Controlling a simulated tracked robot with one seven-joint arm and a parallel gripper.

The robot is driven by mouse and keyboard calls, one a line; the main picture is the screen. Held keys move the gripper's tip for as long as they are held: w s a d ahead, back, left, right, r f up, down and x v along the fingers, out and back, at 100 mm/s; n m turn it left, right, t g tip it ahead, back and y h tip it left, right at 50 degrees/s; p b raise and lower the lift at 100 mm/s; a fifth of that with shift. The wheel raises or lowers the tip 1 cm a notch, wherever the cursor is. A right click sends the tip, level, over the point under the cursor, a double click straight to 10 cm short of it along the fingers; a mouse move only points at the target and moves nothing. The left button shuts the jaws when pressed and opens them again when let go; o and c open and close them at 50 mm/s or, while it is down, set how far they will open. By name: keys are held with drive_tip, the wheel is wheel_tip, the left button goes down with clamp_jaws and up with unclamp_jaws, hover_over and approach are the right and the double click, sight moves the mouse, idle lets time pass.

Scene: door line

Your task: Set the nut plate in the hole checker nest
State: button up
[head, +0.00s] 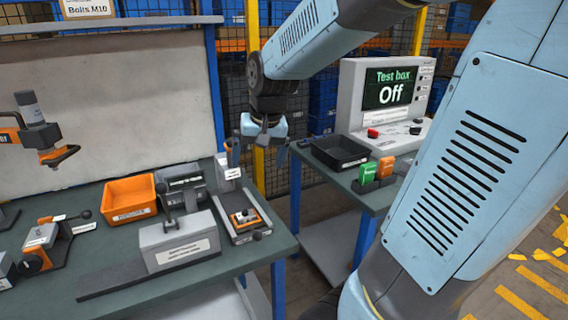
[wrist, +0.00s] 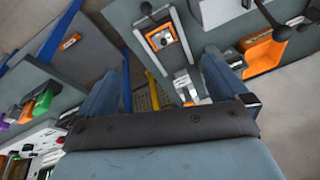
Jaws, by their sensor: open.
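My gripper (head: 264,140) is open above the back right corner of the bench. In the wrist view its two fingers (wrist: 160,88) are spread, with nothing between them. A grey fixture (head: 262,232) at the bench's right end carries an orange-framed seat (head: 236,221), which also shows in the wrist view (wrist: 149,40). A small grey piece with a raised centre (head: 244,215) sits within the orange frame. It looks like the nut plate in the nest, but I cannot read the labels to be sure. My gripper is behind and above this fixture, apart from it.
A grey block with a lever (head: 182,242) stands left of the fixture. An orange bin (head: 130,198) and a dark grey device (head: 182,186) are behind it. A second table holds a black tray (head: 340,151), coloured blocks (head: 376,171) and a test box reading Off (head: 391,92).

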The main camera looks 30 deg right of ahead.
drive_tip(key=s+r+n+t, duration=0.1)
drive_tip(key=s+r, duration=0.1)
drive_tip(key=s, duration=0.5)
drive_tip(key=s+r+n+t, duration=0.1)
drive_tip(key=s+r+n, duration=0.1)
drive_tip(key=s, duration=0.5)
drive_tip(key=shift+a+r+h, duration=0.25)
drive_tip(key=shift+r+h, duration=0.15)
drive_tip(key=shift+r, duration=0.1)
